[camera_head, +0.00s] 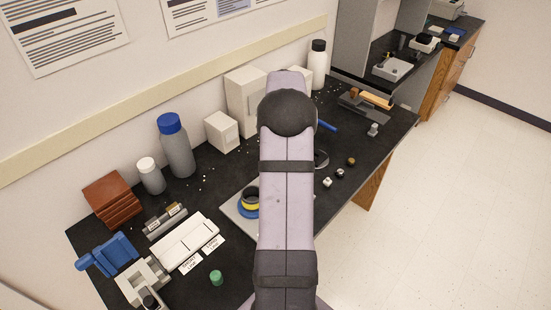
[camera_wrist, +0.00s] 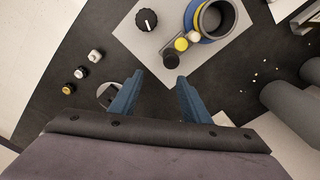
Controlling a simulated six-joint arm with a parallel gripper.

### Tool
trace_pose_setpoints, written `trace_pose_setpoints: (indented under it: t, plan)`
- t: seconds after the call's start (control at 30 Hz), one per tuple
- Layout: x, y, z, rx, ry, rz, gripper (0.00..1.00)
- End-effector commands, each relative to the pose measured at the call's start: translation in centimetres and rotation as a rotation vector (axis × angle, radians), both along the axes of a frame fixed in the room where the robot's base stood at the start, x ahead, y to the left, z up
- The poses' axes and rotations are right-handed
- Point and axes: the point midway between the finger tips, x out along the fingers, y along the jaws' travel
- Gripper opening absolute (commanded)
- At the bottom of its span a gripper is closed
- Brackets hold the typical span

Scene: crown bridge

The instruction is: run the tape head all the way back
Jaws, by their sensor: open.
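I cannot tell for certain which part is the tape head. In the wrist view, a light grey plate (camera_wrist: 146,48) carries a black knob (camera_wrist: 146,20), a yellow button (camera_wrist: 181,44), a small black button (camera_wrist: 171,60) and a dark grey cup in a blue and yellow ring (camera_wrist: 215,20). In the head view my arm hides much of this plate; the blue ring (camera_head: 246,211) shows at the arm's left. My gripper (camera_wrist: 160,77) is open, with two blue fingers apart and nothing between them. The fingertips appear just below the plate's lower edge in the wrist view.
Several small knobs (camera_head: 340,173) lie near the table's right edge. A grey tool with a wooden block (camera_head: 376,98) is at the far end. Bottles (camera_head: 178,150), white boxes (camera_head: 221,132), brown blocks (camera_head: 112,199) and a blue fixture (camera_head: 108,256) stand along the wall and at the left.

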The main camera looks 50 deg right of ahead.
Motion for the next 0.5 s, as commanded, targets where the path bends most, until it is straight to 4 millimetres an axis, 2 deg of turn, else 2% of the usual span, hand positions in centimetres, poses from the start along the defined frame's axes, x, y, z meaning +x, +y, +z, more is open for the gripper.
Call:
trace_pose_setpoints:
  t: [0.03, 0.17, 0.5]
  plan:
    - [0.2, 1.0, 0.4, 0.012, 0.012, 0.041, 0.43]
    - [0.5, 2.3, 0.0, 0.027, 0.027, 0.103, 0.43]
    - [0.5, 2.5, -1.2, 0.031, 0.03, 0.114, 0.43]
